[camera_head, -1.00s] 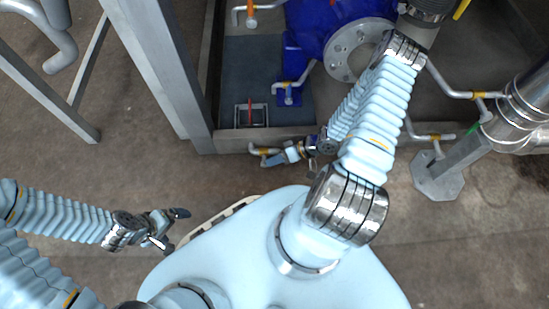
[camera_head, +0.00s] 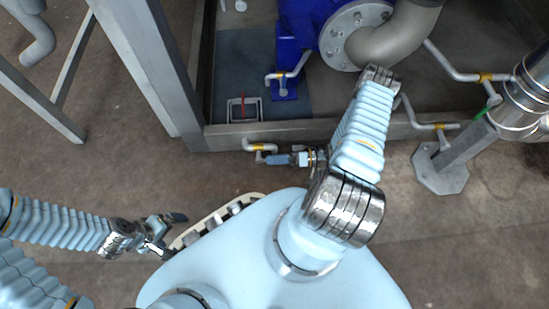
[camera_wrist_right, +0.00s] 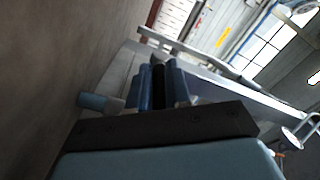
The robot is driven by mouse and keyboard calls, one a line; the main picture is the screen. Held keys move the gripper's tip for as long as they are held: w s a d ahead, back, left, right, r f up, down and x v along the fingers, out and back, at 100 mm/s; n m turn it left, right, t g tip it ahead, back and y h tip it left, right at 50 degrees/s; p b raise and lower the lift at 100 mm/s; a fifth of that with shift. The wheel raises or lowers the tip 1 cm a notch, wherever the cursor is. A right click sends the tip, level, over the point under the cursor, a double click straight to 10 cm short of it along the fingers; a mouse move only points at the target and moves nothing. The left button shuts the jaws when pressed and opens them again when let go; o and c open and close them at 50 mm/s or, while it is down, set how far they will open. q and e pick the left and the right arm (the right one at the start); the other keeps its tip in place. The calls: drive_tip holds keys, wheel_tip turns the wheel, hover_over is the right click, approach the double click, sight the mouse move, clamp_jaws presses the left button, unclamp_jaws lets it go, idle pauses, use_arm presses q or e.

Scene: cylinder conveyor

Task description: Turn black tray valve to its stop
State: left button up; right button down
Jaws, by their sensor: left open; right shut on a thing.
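My right gripper (camera_head: 275,160) is low at the front rim (camera_head: 230,138) of the metal-edged tray, beside a short grey pipe with a yellow band (camera_head: 260,147). In the right wrist view its blue fingers (camera_wrist_right: 159,85) are shut on a narrow black piece (camera_wrist_right: 158,78), which looks like the black tray valve's handle. The fingers hide most of it, so its angle is hard to tell. My left gripper (camera_head: 170,233) is open and empty at the lower left, away from the tray.
A blue pump housing (camera_head: 310,20) with a grey flange (camera_head: 345,38) and elbow pipe (camera_head: 400,35) stands in the tray. A grey steel post (camera_head: 150,70) rises left. A pipe stand (camera_head: 440,168) is right.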

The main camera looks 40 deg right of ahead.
drive_tip(key=shift+f, duration=0.1)
idle(0.4)
drive_tip(key=c, duration=1.1)
unclamp_jaws()
drive_tip(key=v, duration=1.3)
drive_tip(key=shift+s+d+f, duration=0.15)
drive_tip(key=shift+s+d, duration=0.1)
drive_tip(key=shift+d, duration=0.05)
